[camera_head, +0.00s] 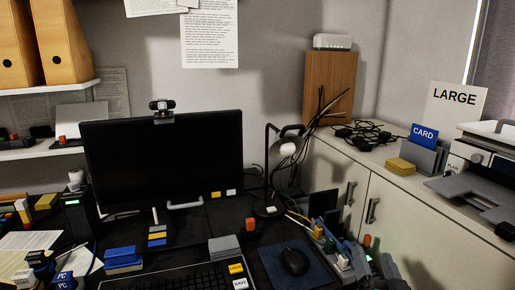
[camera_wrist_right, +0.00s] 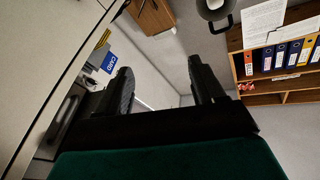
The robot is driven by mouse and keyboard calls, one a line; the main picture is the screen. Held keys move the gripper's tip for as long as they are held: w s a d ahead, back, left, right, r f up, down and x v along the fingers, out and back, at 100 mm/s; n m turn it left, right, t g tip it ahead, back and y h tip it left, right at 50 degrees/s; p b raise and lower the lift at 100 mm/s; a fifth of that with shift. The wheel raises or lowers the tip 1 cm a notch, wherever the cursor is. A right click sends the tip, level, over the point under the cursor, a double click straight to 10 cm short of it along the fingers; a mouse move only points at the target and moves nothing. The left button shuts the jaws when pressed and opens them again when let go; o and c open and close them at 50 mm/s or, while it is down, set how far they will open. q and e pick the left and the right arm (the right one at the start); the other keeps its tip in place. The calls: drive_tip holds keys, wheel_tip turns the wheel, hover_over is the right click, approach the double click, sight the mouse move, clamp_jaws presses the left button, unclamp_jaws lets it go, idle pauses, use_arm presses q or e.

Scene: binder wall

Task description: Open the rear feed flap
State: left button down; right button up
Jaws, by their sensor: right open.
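The printer (camera_head: 482,158) stands on the cabinet top at the right edge of the head view, partly cut off. Its top has a grey panel with a pale bar (camera_head: 492,128); I cannot tell for sure which part is the rear feed flap. A grey tray sticks out at its front. In the right wrist view, my right gripper (camera_wrist_right: 165,88) is open with nothing between its fingers. My left gripper is not in view.
A blue CARD sign (camera_head: 424,136) in a grey holder, yellow pads (camera_head: 400,166), a LARGE sign (camera_head: 456,104) and loose black cables (camera_head: 362,134) are on the cabinet top. The desk holds a monitor (camera_head: 165,158), lamp, keyboard and mouse (camera_head: 294,262). Cabinet doors have dark handles.

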drive_tip(key=s+a+f+n+g+y, duration=0.1)
drive_tip(key=s+a+f+n+g, duration=0.3)
drive_tip(key=s+f, duration=0.6)
drive_tip(key=s+a+f+n+g+y, duration=0.2)
drive_tip(key=s+a+f+n+g, duration=0.1)
drive_tip(key=s+f, duration=0.7)
drive_tip(key=a+g, duration=0.1)
drive_tip(key=g, duration=0.1)
drive_tip(key=shift+n+g+y, duration=0.3)
drive_tip(key=shift+n, duration=0.1)
